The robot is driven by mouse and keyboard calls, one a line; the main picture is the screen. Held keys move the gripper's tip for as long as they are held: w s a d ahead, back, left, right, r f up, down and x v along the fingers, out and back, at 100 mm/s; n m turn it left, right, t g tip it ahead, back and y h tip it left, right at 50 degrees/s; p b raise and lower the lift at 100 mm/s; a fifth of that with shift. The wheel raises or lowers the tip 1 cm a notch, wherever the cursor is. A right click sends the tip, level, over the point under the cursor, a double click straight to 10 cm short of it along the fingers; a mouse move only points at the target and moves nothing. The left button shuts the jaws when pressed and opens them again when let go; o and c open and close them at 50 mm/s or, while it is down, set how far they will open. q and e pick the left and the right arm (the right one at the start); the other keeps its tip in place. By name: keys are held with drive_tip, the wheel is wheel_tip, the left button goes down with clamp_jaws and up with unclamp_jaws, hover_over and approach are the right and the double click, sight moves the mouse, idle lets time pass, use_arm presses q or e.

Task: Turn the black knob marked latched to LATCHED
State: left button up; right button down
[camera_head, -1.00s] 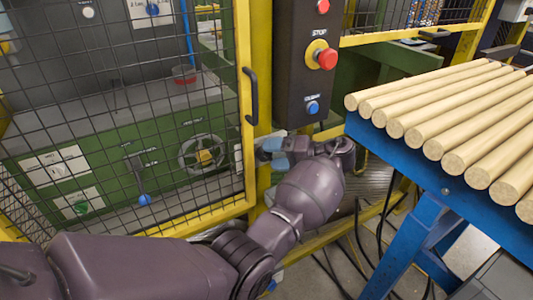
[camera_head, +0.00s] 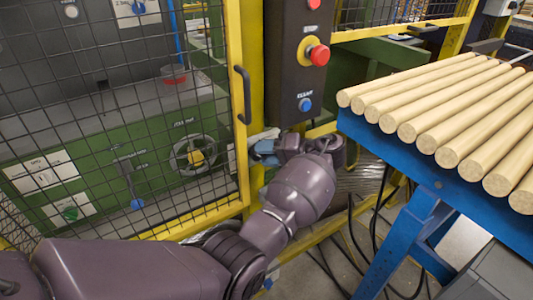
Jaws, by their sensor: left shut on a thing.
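My left arm comes in from the lower left, and my left gripper (camera_head: 262,148) is at the yellow post beside the mesh gate, below the black control box. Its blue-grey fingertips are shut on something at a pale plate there. The hand and fingers hide the black knob, so neither its pointer nor the word LATCHED can be read. My right gripper is out of view.
The yellow-framed mesh gate (camera_head: 233,60) with a black handle (camera_head: 242,95) stands left of the post. The control box (camera_head: 284,80) carries a red stop button (camera_head: 319,55) and a blue button (camera_head: 305,104). Wooden rods (camera_head: 430,105) lie on a blue stand (camera_head: 440,180) at right.

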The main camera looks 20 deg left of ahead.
use_arm(q)
drive_tip(key=shift+y, duration=0.3)
drive_tip(key=shift+f+m+g+y+p, duration=0.15)
drive_tip(key=shift+m+g+y+p, duration=0.2)
drive_tip(key=shift+m+y, duration=0.6)
drive_tip(key=m+y, duration=0.2)
drive_tip(key=f+m+y, duration=0.1)
drive_tip(key=m+y, duration=0.1)
drive_tip(key=shift+m, duration=0.35)
drive_tip(key=m+t+y, duration=0.1)
drive_tip(key=m+t, duration=0.1)
drive_tip(key=m, duration=0.1)
drive_tip(key=shift+s+a+y, duration=0.1)
drive_tip(key=shift+a+y, duration=0.05)
drive_tip(key=shift+y, duration=0.2)
drive_tip(key=m+t+y+p, duration=0.1)
drive_tip(key=m+t, duration=0.2)
drive_tip(key=m, duration=0.1)
drive_tip(key=shift+s+a+f, duration=0.1)
drive_tip(key=shift+m+t+y+p, duration=0.3)
drive_tip(key=shift+m+t, duration=0.65)
drive_tip(key=shift+m, duration=0.15)
drive_tip(key=shift+s+f+m+t, duration=0.1)
drive_tip(key=shift+m+t, duration=0.4)
drive_tip(key=shift+m, duration=0.5)
